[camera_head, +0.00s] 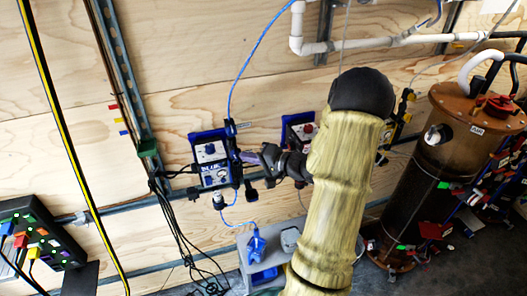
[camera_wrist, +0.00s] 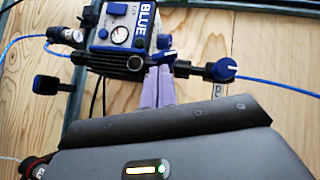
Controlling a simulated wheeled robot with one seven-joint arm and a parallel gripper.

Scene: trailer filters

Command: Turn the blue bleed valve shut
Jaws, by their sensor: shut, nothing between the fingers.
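The blue filter unit (camera_head: 210,157) is mounted on the plywood wall, and its face with a gauge and the word BLUE (camera_wrist: 125,25) shows in the wrist view. Several blue-marked controls sit around it: a small blue lever (camera_wrist: 166,54) by my fingertips, a round blue knob (camera_wrist: 222,70) on the right pipe, and a dark handle with a blue end (camera_wrist: 46,85) at lower left. No label shows which is the bleed valve. My gripper (camera_wrist: 158,72) is shut and empty, its purple fingertips just below the lever; contact is unclear. In the head view my gripper (camera_head: 246,157) is right of the unit.
Blue tubing (camera_head: 233,90) runs up from the unit, and black cables hang below. A second, red-marked unit (camera_head: 300,130) is partly behind my arm. A brown tank (camera_head: 440,165) stands at right. A grey box (camera_head: 262,262) is below, a dark connector box (camera_head: 40,235) at lower left.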

